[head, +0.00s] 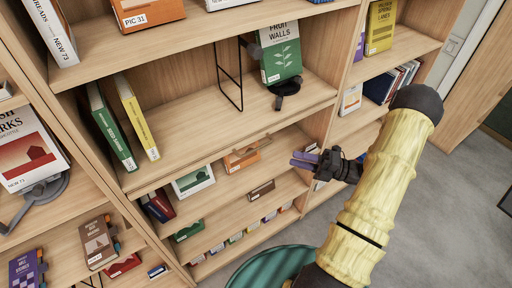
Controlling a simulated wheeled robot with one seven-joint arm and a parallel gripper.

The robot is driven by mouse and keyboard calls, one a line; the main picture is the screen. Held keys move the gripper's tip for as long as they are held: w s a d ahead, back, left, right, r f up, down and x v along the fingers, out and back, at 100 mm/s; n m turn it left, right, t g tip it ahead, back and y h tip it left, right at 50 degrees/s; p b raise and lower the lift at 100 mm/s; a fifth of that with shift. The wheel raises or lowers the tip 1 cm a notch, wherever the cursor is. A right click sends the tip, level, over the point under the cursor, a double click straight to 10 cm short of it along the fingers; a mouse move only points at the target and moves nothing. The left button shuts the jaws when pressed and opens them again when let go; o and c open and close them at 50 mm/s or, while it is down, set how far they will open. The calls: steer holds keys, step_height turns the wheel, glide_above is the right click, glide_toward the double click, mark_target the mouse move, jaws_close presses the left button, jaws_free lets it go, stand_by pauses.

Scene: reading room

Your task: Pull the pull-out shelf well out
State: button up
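The pull-out shelf appears to be the wooden board (200,143) in the middle bay of the bookcase, with a thin bar handle (262,143) at its front edge. Its edge looks about in line with the bookcase front; I cannot tell exactly how far out it is. My gripper (293,159) is in front of the bookcase, just right of and below the handle, with its purple-grey fingers pointing left. It appears apart from the handle and holds nothing visible. The gap between the fingers is too small to judge.
A green book (112,133), a yellow book (139,118), a wire bookend (230,78) and the "Fruit Walls" book (281,56) on a dark stand occupy the board's bay. Lower shelves hold several books. A green round seat (268,272) stands below in front. Grey floor (440,215) is clear at right.

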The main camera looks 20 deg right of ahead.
mark_target(256, 149)
steer(key=p+x, duration=0.3)
steer(key=x, duration=1)
steer(key=shift+w+a, duration=0.2)
steer(key=shift+a, duration=0.1)
steer(key=shift+c, duration=0.4)
jaws_close()
